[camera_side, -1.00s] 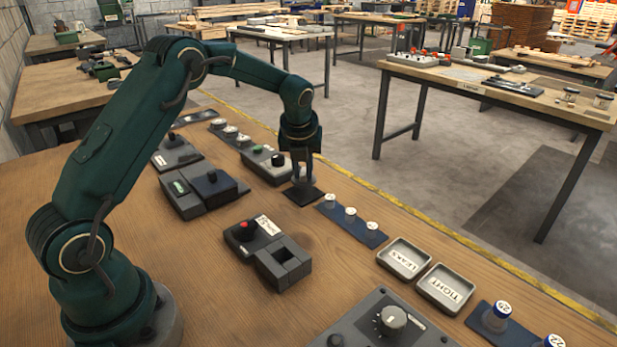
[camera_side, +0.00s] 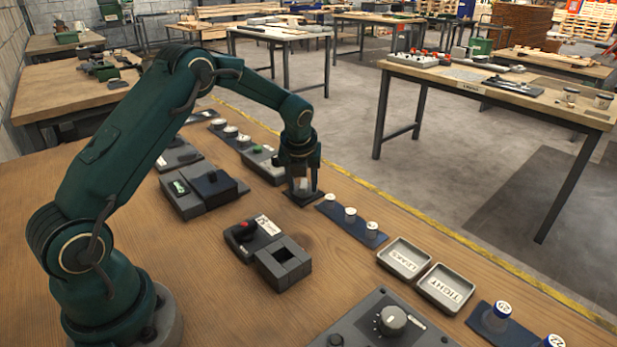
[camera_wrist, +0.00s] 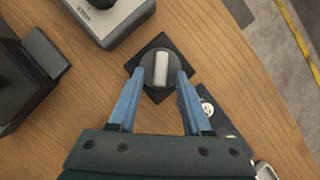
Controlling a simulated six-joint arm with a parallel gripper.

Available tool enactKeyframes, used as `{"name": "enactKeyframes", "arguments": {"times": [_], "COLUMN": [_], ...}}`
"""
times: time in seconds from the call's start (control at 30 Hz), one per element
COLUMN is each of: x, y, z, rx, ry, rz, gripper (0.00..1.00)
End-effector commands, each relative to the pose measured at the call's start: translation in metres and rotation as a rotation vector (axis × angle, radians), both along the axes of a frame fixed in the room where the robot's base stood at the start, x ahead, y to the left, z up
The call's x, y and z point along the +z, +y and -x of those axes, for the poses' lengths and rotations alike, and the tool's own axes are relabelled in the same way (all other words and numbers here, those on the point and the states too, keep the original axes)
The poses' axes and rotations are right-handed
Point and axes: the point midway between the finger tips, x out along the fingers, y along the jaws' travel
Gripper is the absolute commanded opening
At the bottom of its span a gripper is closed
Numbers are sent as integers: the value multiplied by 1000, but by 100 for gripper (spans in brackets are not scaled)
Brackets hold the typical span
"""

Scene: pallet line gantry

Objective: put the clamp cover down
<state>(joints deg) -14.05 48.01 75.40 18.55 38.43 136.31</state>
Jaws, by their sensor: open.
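The clamp cover looks to be the round dark piece with a pale grey bar handle (camera_wrist: 161,70) in the wrist view. It sits on a dark square pad (camera_wrist: 143,75); the pad also shows in the side view (camera_side: 290,195). My gripper (camera_wrist: 162,75) is open, with one blue finger on each side of the handle and small gaps between. In the side view my gripper (camera_side: 302,187) is low over the pad and mostly hides the cover.
A grey unit with a black knob (camera_wrist: 115,20) stands close by on one side. A blue strip with white-capped pieces (camera_side: 350,220) lies on the other. Trays marked LEAKS (camera_side: 403,258) and TIGHT (camera_side: 445,288) are further right. Bare wood lies in front.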

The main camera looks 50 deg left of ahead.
Motion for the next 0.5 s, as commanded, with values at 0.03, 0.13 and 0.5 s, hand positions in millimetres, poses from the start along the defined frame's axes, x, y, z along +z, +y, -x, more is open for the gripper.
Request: {"name": "enactKeyframes", "arguments": {"times": [0.03, 0.13, 0.5], "x": [1, 6, 66], "y": [0, -1, -18], "z": [0, 0, 17], "rx": [0, -1, -2], "ry": [-1, -3, -8], "rz": [-1, 0, -1], "gripper": [49, 49, 49]}}
